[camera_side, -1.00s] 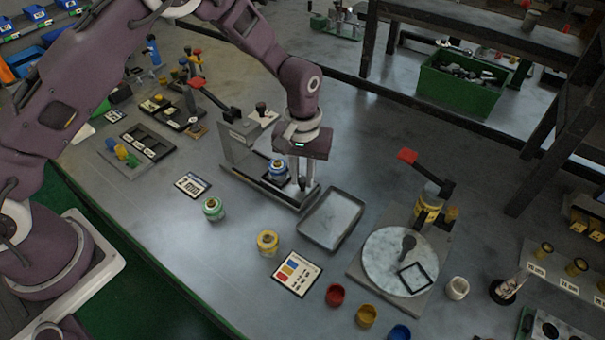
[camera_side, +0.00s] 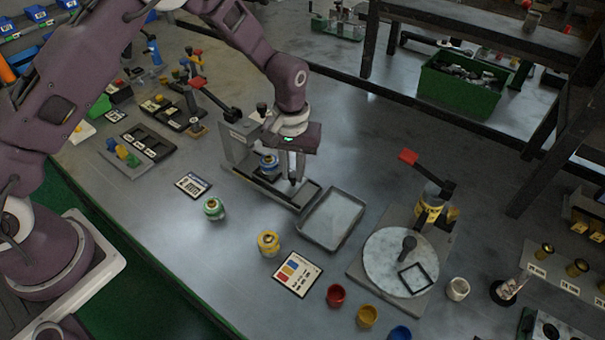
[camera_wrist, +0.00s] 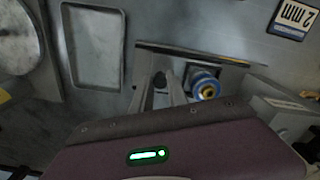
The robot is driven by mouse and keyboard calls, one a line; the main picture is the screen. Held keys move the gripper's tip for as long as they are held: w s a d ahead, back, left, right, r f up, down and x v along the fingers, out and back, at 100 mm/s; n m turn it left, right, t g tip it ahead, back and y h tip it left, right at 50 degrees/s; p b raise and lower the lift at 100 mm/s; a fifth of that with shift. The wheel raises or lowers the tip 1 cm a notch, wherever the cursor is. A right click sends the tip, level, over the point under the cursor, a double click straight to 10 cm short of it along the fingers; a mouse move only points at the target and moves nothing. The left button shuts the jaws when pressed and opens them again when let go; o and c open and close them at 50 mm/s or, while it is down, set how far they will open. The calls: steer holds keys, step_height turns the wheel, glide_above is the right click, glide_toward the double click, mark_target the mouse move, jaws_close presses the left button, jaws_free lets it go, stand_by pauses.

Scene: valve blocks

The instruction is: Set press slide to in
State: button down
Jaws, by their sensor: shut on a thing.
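The press (camera_side: 238,146) is a grey upright frame with a red-tipped lever, standing on a long base with a slide track (camera_side: 302,196). A blue and white valve body (camera_side: 268,168) sits upright on the slide, close to the press frame. It also shows in the wrist view (camera_wrist: 204,86), beside my fingers. My gripper (camera_side: 293,178) points down over the slide, just right of the valve body. It is shut on the slide's dark knob (camera_wrist: 160,80), which shows between the fingers in the wrist view. The slide plate is partly hidden by my gripper.
An empty grey tray (camera_side: 332,219) lies right of the press base. A green-topped part (camera_side: 214,208) and a yellow part (camera_side: 268,242) stand in front. A round turntable fixture (camera_side: 400,262) with a red-tipped lever is farther right.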

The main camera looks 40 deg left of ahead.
mark_target(271, 160)
steer(key=a, duration=0.6)
steer(key=shift+a, duration=0.1)
steer(key=c, duration=1.3)
jaws_free()
steer(key=shift+a, duration=0.1)
steer(key=shift+r, duration=0.25)
step_height(271, 160, up, 7)
steer(key=shift+f, duration=0.15)
